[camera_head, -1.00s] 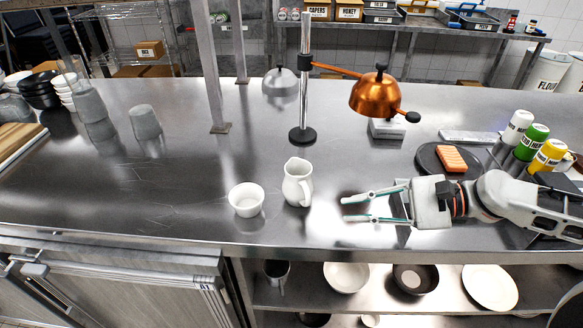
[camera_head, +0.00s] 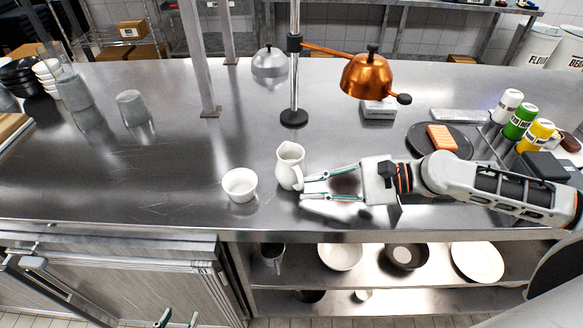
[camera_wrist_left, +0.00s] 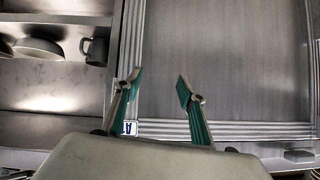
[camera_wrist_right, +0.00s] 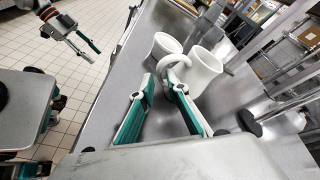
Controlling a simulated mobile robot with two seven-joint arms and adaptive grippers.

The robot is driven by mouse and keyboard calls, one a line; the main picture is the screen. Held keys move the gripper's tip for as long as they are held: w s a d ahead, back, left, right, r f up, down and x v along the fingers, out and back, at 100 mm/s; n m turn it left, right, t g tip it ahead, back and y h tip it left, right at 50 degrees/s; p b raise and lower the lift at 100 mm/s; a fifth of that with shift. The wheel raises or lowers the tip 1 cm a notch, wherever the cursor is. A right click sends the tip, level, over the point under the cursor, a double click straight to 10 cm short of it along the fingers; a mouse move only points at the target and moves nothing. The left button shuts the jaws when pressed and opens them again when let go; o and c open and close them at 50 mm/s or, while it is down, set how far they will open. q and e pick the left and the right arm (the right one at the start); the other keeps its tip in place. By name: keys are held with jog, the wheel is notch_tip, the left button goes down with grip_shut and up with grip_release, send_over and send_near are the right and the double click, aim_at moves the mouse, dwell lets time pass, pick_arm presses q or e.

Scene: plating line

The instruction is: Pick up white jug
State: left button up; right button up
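The white jug (camera_head: 290,165) stands upright on the steel counter (camera_head: 180,170), with its handle on the right side. In the right wrist view the jug (camera_wrist_right: 200,70) stands just ahead, its handle toward my fingers. My right gripper (camera_head: 304,188) is open beside the handle; the fingertips lie on either side of it in the right wrist view (camera_wrist_right: 163,84). I cannot tell whether they touch it. My left gripper (camera_head: 178,318) is low at the bottom edge of the head view, in front of the counter. It is open and empty in the left wrist view (camera_wrist_left: 160,78).
A white bowl (camera_head: 240,185) stands close to the left of the jug. A lamp stand (camera_head: 294,117) with a copper shade (camera_head: 367,76) rises behind it. A dark plate (camera_head: 420,135) and several bottles are at the right.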

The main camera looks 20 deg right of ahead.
jog(key=shift+w+a+f, duration=0.1)
jog(key=shift+a, duration=0.2)
pick_arm(q)
jog(key=shift+r, duration=0.2)
pick_arm(e)
jog(key=shift+c, duration=0.3)
grip_shut()
pick_arm(q)
jog(key=shift+s+f, duration=0.2)
jog(key=shift+f, duration=0.15)
pick_arm(e)
jog(key=shift+r, duration=1.1)
pick_arm(q)
jog(key=shift+s+a+r+y+p, duration=0.15)
jog(key=shift+a+r+p, duration=0.3)
jog(key=shift+p, duration=0.45)
jog(key=shift+s+a+r+y+p, duration=0.1)
jog(key=shift+a+r+y+p, duration=0.1)
jog(key=shift+r+p, duration=0.6)
pick_arm(e)
notch_tip(320, 180, up, 17)
jog(key=shift+r, duration=0.2)
